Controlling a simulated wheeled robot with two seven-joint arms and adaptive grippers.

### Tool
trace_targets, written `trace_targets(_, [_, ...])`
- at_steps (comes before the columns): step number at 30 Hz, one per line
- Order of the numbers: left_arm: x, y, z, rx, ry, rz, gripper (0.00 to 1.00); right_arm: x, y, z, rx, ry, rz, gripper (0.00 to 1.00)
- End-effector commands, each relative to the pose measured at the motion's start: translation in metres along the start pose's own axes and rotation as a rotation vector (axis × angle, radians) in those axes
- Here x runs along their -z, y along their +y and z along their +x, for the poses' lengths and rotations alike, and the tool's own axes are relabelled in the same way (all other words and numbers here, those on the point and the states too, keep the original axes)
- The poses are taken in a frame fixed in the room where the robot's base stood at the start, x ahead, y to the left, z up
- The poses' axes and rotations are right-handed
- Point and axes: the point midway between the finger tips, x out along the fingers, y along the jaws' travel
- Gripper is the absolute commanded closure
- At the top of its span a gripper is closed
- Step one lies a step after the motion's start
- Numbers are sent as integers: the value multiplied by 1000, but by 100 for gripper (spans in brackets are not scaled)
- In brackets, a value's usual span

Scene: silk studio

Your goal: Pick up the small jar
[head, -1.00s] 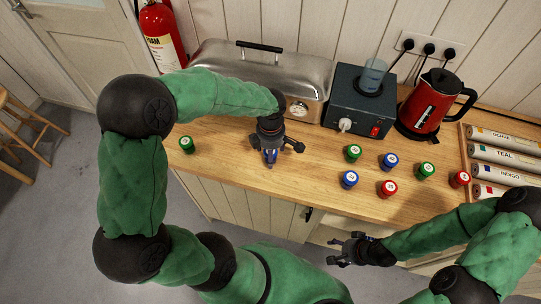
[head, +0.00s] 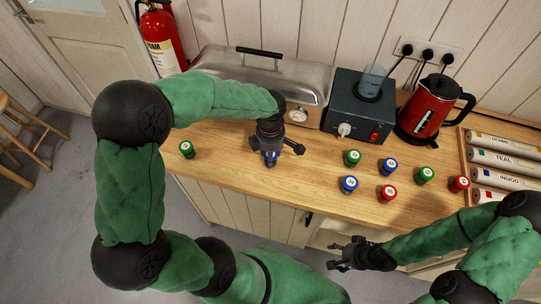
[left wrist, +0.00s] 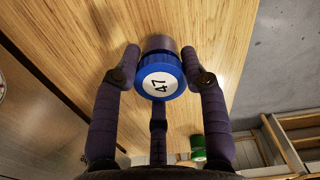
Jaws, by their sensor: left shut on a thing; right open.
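A small jar with a blue lid marked 47 (left wrist: 160,78) sits between the fingers of my left gripper (left wrist: 163,85) in the left wrist view. The fingers are shut on it. In the head view, my left gripper (head: 270,155) points down over the counter's left half, in front of the metal case, and largely hides that jar. Whether the jar touches the counter is hard to tell. My right gripper (head: 346,254) is open and empty, in front of the counter's edge.
Other jars stand on the wooden counter (head: 225,150): a green one (head: 187,149) on the left and several green, blue and red ones (head: 388,192) on the right.

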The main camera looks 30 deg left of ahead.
Motion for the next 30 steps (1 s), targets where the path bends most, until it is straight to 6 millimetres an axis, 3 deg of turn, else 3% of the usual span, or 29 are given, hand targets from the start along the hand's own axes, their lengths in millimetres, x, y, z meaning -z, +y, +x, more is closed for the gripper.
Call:
trace_targets(3, [0, 1, -21, -4, -1, 1, 91, 0, -2, -6, 0, 0, 0, 33])
trace_targets(12, [-24, -48, -83, -5, -3, 7, 91, -1, -7, -19, 0, 0, 0, 33])
trace_targets(21, [-50, -104, -106, -3, -1, 6, 91, -1, -9, -26, 0, 0, 0, 33])
trace_targets(30, [-60, -125, -116, -1, -1, 1, 91, -1, -10, -28, 0, 0, 0, 33])
